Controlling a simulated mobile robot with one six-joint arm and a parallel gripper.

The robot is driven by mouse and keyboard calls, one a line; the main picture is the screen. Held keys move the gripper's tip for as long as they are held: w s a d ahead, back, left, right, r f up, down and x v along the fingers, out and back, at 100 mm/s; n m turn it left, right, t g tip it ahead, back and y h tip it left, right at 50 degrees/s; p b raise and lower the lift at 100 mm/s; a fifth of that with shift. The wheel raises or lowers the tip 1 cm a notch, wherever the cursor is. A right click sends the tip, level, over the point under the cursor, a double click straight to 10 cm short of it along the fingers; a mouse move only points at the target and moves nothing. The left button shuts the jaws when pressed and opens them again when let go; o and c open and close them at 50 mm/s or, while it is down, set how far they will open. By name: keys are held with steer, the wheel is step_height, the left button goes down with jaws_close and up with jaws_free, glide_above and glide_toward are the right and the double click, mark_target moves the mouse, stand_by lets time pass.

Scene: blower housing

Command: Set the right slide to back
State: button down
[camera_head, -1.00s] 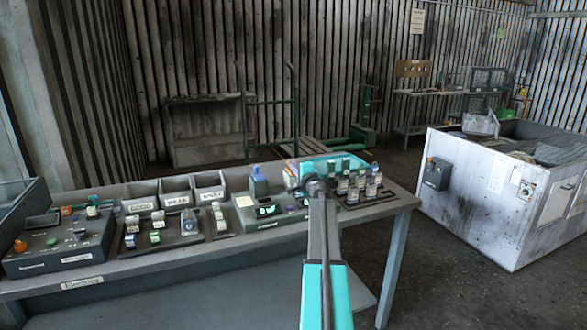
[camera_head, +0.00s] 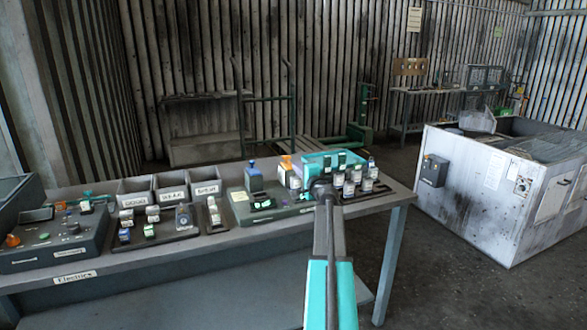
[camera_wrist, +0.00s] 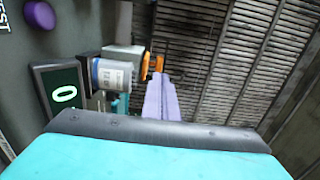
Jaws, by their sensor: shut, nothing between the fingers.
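The green-grey tester unit (camera_head: 285,211) stands on the bench, with a blue-topped block (camera_head: 255,178) and an orange-topped part (camera_head: 287,165) at its back. I cannot tell for sure which part is the right slide. My gripper (camera_head: 322,185) is over the unit's right end, and my arm hides part of what lies there. In the wrist view my shut lavender fingers (camera_wrist: 165,98) hold nothing. An orange part (camera_wrist: 153,64) shows by their tips; contact cannot be told. A labelled cylinder (camera_wrist: 111,74) and a green-lit display (camera_wrist: 63,96) are to their left.
A teal tray (camera_head: 320,162) and several small labelled cylinders stand close by on the right. Labelled bins (camera_head: 170,188), trays of small parts and a control box (camera_head: 50,244) fill the left bench. A large grey housing (camera_head: 465,200) stands right, across open floor.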

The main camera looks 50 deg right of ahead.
steer(key=shift+b+v, duration=0.5)
steer(key=shift+v, duration=2.3)
steer(key=shift+a, duration=0.1)
